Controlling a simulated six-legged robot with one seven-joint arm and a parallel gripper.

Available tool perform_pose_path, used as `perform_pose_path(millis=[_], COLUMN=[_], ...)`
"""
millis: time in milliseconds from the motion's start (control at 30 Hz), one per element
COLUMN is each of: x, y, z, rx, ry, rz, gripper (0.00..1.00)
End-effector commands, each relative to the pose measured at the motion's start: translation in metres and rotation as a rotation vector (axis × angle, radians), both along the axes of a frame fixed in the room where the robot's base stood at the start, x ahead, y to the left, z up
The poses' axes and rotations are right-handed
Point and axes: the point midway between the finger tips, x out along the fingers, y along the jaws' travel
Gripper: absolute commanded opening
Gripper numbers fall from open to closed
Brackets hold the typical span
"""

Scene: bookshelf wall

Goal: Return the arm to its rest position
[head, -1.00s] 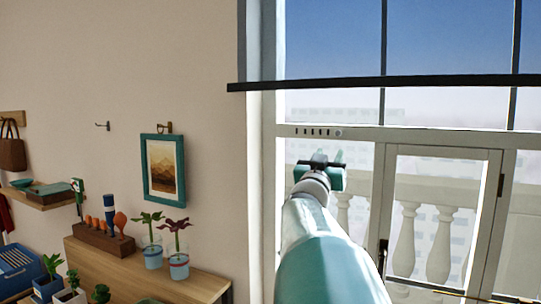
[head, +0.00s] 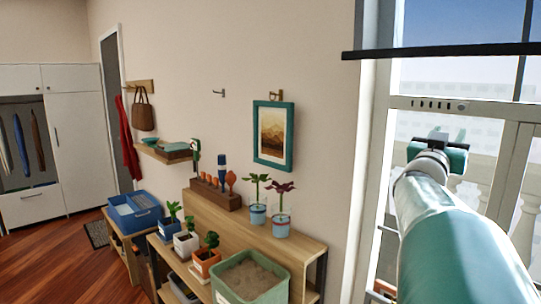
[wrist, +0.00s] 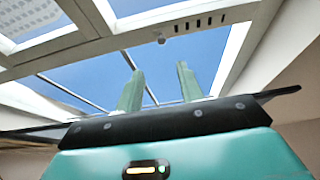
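My gripper (head: 448,138) is at the end of my teal and white arm, raised at the right of the head view in front of the window. In the wrist view my gripper (wrist: 158,88) shows two green fingers standing well apart with only sky and window frame between them. It is open and empty, and touches nothing that I can see. The lower part of my arm runs out of the head view at the bottom right.
A wooden shelf bench (head: 228,228) along the wall holds potted plants and a sand-filled green bin (head: 250,278). A framed picture (head: 273,134) hangs above it. A blue crate (head: 134,212) and white wardrobe (head: 82,135) stand at the left. The wooden floor (head: 60,262) there is clear.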

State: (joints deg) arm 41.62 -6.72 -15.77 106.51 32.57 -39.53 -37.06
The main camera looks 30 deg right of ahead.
Motion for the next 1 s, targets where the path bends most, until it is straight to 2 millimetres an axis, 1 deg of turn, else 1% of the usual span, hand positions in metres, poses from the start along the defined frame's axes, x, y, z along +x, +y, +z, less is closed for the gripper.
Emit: perform_pose_path(millis=[133,200,267,367,400,467,500,567,600,667,700,767,800,867,900,967,1000], x=[0.001,0.006,0.018,0.053,0.069,0.095,0.111,0.132,0.144,0.158,0.166,0.173,0.176,0.176,0.174,0.166,0.159], y=[0.0,0.003,0.012,0.039,0.055,0.083,0.104,0.137,0.159,0.194,0.218,0.254,0.279,0.315,0.339,0.374,0.397], z=[0.0,-0.002,-0.006,-0.02,-0.028,-0.042,-0.053,-0.069,-0.081,-0.099,-0.111,-0.13,-0.143,-0.164,-0.178,-0.199,-0.214], rx=[0.001,0.009,0.03,0.091,0.125,0.183,0.224,0.284,0.325,0.385,0.427,0.487,0.527,0.588,0.629,0.689,0.728], ry=[0.001,0.004,0.01,0.036,0.051,0.082,0.105,0.145,0.175,0.223,0.259,0.317,0.36,0.43,0.478,0.559,0.616], rz=[0.002,0.022,0.064,0.192,0.259,0.365,0.438,0.538,0.603,0.695,0.752,0.833,0.884,0.954,0.997,1.053,1.085], gripper=[0.38,0.38,0.38,0.38,0.38,0.38,0.38,0.38,0.38,0.38,0.38,0.38,0.38,0.38,0.38,0.38,0.38])
